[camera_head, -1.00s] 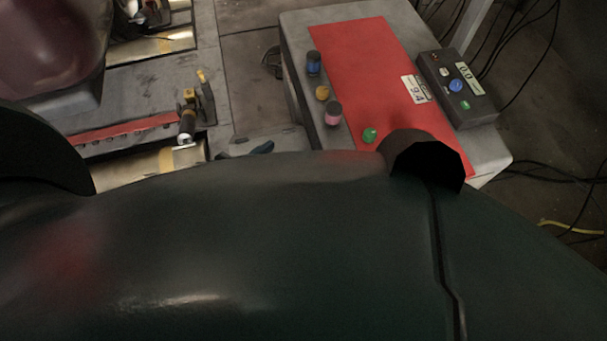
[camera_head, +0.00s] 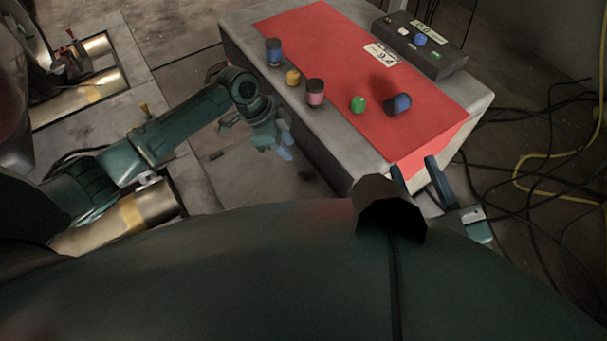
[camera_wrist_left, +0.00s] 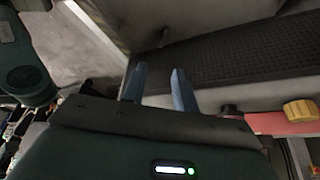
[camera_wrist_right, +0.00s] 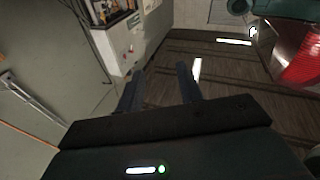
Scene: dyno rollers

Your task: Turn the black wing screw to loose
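I cannot clearly pick out the black wing screw in any view. In the left wrist view a small dark knob (camera_wrist_left: 228,110) sits on a red strip beside a yellow knob (camera_wrist_left: 300,110); I cannot tell whether it is the screw. My left gripper (camera_head: 284,148) is left of the red-topped cabinet, above the floor. In its wrist view the fingers (camera_wrist_left: 157,72) are apart with nothing between them. My right gripper (camera_head: 418,168) is at the cabinet's near right corner. Its fingers (camera_wrist_right: 160,72) are apart and empty.
The grey cabinet (camera_head: 240,45) has a red top (camera_head: 330,60) with several coloured knobs and a control box (camera_head: 425,48). Cables (camera_head: 545,160) lie on the floor at right.

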